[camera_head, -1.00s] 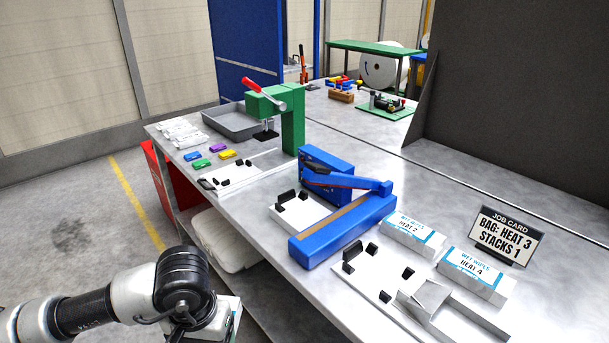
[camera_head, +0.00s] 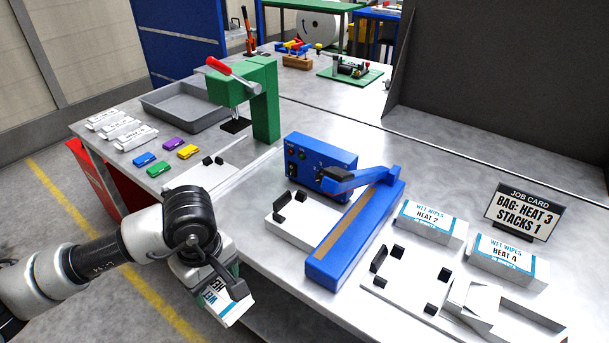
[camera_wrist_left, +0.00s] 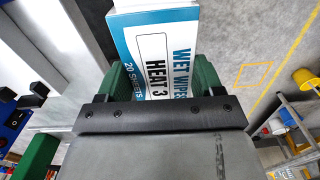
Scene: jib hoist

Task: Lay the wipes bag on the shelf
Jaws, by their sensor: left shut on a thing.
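My left gripper (camera_head: 222,272) is shut on a white and blue wipes bag (camera_head: 229,305) beside the bench's front edge. In the left wrist view the bag (camera_wrist_left: 157,50) reads "WET WIPES HEAT 3" and sits between the two green fingers. My right gripper is in neither view. A shelf under the bench cannot be made out clearly now; my left arm and the bench top hide most of that area.
On the bench (camera_head: 262,222) stand a blue sealer (camera_head: 350,240), a green press (camera_head: 265,100), a grey tray (camera_head: 180,112) and several small coloured packs. Bags marked HEAT 2 (camera_head: 430,228) and HEAT 4 (camera_head: 505,262) lie at the right, near the job card (camera_head: 522,215).

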